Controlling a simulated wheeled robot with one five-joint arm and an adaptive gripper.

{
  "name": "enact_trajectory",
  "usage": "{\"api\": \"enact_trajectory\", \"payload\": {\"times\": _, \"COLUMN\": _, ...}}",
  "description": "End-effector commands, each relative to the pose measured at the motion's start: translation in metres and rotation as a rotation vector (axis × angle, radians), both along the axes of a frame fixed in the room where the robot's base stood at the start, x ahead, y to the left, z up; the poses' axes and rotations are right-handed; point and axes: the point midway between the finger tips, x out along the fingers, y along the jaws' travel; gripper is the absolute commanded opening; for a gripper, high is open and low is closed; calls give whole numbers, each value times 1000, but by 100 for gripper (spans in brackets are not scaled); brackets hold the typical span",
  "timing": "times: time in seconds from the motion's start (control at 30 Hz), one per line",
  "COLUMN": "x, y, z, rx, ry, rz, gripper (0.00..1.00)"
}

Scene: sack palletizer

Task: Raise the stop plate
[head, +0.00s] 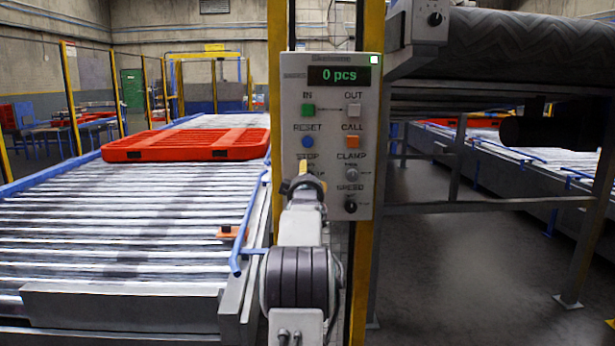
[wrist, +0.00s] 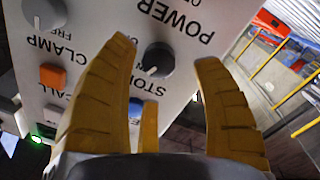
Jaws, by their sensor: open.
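The grey control panel (head: 328,135) faces me, its display reading 0 pcs. My gripper (head: 302,178) is in front of its lower left part and hides the control under the STOP label. In the wrist view the panel appears upside down. There, a black knob (wrist: 158,60) beside the STOP label shows between the open yellow fingers of my gripper (wrist: 167,55). The fingers look apart from the knob; whether they touch it cannot be told. A grey plate (head: 120,302) crosses the near end of the roller conveyor; I cannot tell whether it is the stop plate.
The clamp knob (head: 351,174), speed knob (head: 350,207), orange call button (head: 353,142) and blue reset button (head: 308,142) are close by. A red pallet (head: 185,145) lies on the roller conveyor (head: 120,215). A yellow post (head: 366,270) stands behind the panel.

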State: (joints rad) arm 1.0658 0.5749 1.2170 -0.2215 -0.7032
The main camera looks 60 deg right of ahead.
Motion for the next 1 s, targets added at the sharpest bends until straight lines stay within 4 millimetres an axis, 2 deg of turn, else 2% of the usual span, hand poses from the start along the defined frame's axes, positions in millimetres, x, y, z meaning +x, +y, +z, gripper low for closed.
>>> {"api": "enact_trajectory", "payload": {"times": 0.4, "x": 16, "y": -27, "z": 0, "rx": 1, "ry": -1, "rz": 1, "gripper": 61}}
{"api": "enact_trajectory", "payload": {"times": 1.0, "x": 19, "y": -33, "z": 0, "rx": 1, "ry": -1, "rz": 1, "gripper": 62}}
